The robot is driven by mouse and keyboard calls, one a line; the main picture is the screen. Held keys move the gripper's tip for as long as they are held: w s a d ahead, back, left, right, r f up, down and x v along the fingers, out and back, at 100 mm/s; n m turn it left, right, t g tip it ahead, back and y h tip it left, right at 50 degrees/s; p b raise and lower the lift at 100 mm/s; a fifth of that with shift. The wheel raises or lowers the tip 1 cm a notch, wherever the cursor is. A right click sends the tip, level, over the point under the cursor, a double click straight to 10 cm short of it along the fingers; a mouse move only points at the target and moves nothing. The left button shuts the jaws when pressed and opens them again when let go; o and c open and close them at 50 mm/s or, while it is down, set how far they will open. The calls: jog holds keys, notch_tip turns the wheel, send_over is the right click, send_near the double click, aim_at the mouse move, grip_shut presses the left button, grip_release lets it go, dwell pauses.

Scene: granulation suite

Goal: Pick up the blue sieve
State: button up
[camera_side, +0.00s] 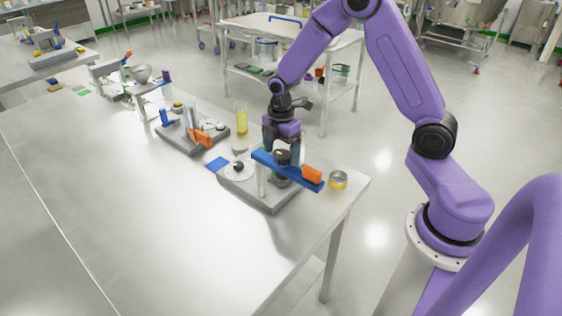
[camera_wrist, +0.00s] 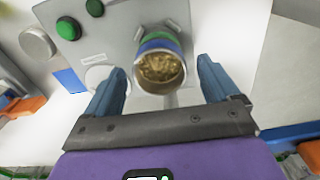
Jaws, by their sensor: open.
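The blue sieve (camera_wrist: 153,44) shows in the wrist view as a short metal cylinder with a blue band. Its open top shows tan granules inside. It stands on a grey base (camera_wrist: 118,28). My gripper (camera_wrist: 160,66) is open, with one finger on each side of the sieve in that view; no contact is visible. In the side view my gripper (camera_side: 282,145) points down over the grey apparatus (camera_side: 268,204) at the table's near right end. There the sieve is largely hidden behind a blue bar (camera_side: 287,171), and I cannot tell the exact gap.
An orange block (camera_side: 312,175) sits on the blue bar. A yellow-banded metal ring (camera_side: 338,180) stands near the table corner. A blue square (camera_side: 217,163), a yellow cylinder (camera_side: 241,118) and a second apparatus (camera_side: 190,137) lie farther left. The table's near side (camera_side: 150,220) is bare.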

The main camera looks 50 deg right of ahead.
jog(key=shift+f, duration=0.2)
jog(key=c, duration=1.2)
jog(key=shift+r, duration=0.15)
